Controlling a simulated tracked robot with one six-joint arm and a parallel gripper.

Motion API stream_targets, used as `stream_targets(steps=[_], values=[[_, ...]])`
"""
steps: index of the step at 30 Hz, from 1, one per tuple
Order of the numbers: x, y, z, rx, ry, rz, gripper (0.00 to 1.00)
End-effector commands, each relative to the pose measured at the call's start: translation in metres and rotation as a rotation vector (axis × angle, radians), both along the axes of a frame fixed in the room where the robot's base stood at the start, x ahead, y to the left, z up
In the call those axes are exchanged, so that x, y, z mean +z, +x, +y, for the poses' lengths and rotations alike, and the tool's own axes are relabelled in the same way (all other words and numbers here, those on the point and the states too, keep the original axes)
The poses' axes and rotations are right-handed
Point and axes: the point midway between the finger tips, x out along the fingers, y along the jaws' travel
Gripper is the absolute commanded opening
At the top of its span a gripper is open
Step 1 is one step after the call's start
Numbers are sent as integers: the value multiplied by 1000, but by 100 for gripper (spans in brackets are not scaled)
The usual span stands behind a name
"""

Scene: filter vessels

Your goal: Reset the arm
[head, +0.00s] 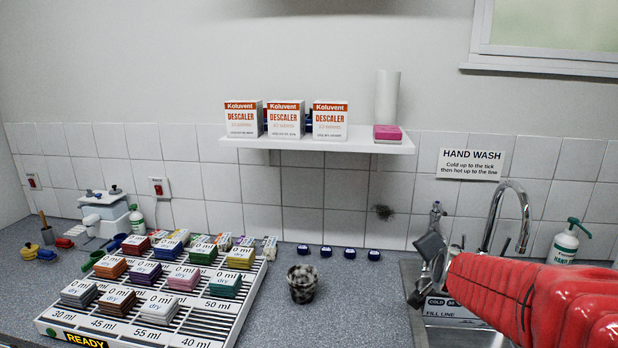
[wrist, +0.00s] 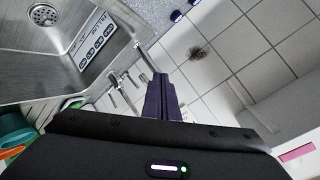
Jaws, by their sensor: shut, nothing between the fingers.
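My arm, in a red sleeve, reaches in from the right of the head view. My gripper (head: 424,297) is at its end, over the left edge of the sink. In the wrist view the dark fingers of my gripper (wrist: 160,80) are together with nothing between them. The sink (wrist: 50,45) with its drain and label lies at the upper left of the wrist view. The sink basin (head: 465,336) is partly hidden by my arm in the head view.
A rack (head: 198,326) of labelled coloured blocks stands left of a speckled cup (head: 302,283). Several blue caps sit along the wall. A tap (head: 522,215) and a soap bottle (head: 565,243) are behind my arm. A shelf (head: 360,146) holds descaler boxes. Counter around the cup is clear.

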Motion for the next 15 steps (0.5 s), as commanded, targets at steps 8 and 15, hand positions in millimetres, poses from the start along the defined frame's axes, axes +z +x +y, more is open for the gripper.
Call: stream_targets(steps=[8,15], values=[[4,-70,52,198,-140,162,0],[-3,-138,87,377,-263,300,0]])
